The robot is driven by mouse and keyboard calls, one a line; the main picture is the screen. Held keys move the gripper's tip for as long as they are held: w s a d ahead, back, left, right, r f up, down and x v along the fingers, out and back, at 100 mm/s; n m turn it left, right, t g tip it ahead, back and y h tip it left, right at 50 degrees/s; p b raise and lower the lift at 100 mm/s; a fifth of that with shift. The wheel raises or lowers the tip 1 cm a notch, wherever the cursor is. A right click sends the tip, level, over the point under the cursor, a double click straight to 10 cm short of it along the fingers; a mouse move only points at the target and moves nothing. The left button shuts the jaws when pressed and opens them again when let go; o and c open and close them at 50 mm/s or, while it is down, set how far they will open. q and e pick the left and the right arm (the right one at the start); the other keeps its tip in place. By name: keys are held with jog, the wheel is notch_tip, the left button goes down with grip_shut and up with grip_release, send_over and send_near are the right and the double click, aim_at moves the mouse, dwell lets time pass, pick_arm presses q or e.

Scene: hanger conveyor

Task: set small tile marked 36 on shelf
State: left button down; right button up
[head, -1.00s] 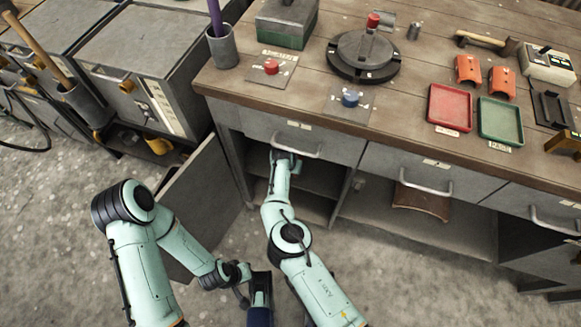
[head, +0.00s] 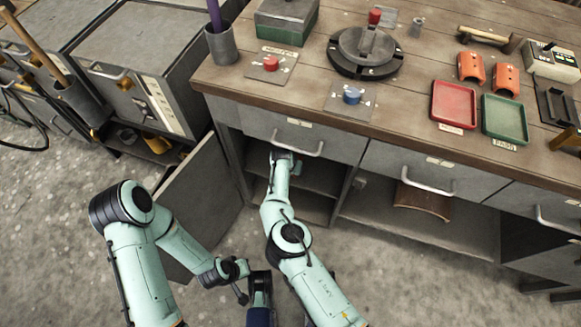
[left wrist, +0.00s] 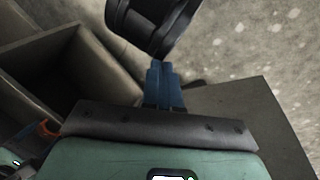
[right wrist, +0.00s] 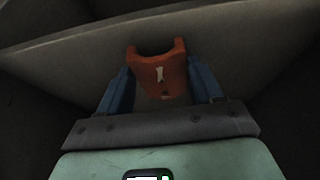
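An orange arched tile (right wrist: 160,72) with a pale mark too small to read shows in the right wrist view. It sits between the blue fingers of my right gripper (right wrist: 160,80), which appear to touch its two sides. In the head view my right gripper (head: 285,158) reaches into the open cupboard under the bench, below a drawer. The shelf (head: 318,180) inside is partly visible; the tile is hidden there. My left gripper (left wrist: 165,85) has its blue fingers together with nothing between them, low in front of the bench.
An open cupboard door (head: 205,205) stands left of my right arm. Two orange tiles (head: 471,66) (head: 506,79), a red tray (head: 453,105) and a green tray (head: 505,119) lie on the bench. A brown curved piece (head: 423,200) lies in the right lower compartment.

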jog(key=shift+o, duration=1.1)
notch_tip(320, 180, up, 3)
jog(key=shift+s+a+f+p, duration=0.1)
jog(key=shift+s+p, duration=0.05)
jog(key=shift+p, duration=0.85)
jog(key=s, duration=0.1)
jog(key=s+p, duration=0.1)
jog(key=shift+s+a+p, duration=0.3)
jog(key=shift+a, duration=0.1)
pick_arm(q)
jog(key=s+d+r+g+h+p, duration=0.1)
jog(key=s+d+r+g+p, duration=0.1)
jog(key=s+r, duration=0.4)
jog(key=shift+s+d+r, duration=0.25)
jog(key=shift+s+d, duration=0.2)
pick_arm(e)
jog(key=s+a, duration=0.2)
jog(key=s, duration=0.7)
jog(key=shift+a+f, duration=0.2)
jog(key=shift+a, duration=0.15)
